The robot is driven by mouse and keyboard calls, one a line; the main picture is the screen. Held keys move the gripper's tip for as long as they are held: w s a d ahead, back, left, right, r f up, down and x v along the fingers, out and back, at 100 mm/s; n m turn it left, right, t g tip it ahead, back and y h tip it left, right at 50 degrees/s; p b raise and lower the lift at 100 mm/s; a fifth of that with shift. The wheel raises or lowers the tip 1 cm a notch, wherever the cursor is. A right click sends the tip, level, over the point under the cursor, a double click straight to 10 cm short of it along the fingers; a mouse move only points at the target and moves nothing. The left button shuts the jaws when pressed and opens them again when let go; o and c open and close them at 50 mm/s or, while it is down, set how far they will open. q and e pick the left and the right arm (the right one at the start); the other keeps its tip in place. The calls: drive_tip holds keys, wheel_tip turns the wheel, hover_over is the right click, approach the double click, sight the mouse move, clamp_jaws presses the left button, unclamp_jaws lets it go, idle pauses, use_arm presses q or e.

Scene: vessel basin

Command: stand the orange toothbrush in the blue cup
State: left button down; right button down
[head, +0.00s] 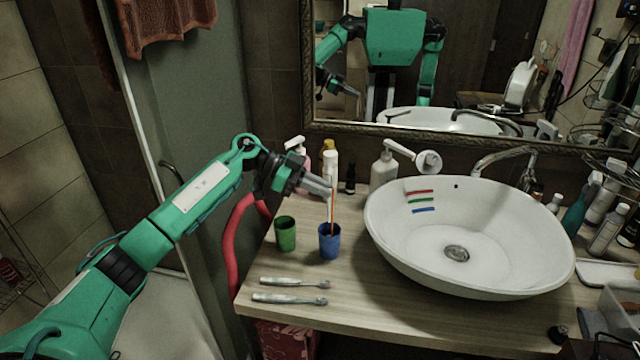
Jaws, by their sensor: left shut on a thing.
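The orange toothbrush (333,212) is upright, with its lower end inside the mouth of the blue cup (330,245). Whether its lower end touches the cup's bottom is hidden by the cup wall. My left gripper (326,189) is above the blue cup, shut on the upper part of the toothbrush. The blue cup stands upright on the wooden counter (350,290). My right gripper does not show directly; only the mirror shows my body and arms.
A green cup (285,234) stands left of the blue cup. Two grey-white toothbrushes (290,298) lie in front. A white basin (455,285) with red, green and blue marks is at right. Bottles, including a white pump bottle (384,168), stand behind, below the mirror (420,60).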

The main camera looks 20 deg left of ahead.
use_arm(q)
drive_tip(key=c, duration=1.4)
unclamp_jaws()
drive_tip(key=shift+o, duration=0.2)
drive_tip(key=shift+r, duration=0.1)
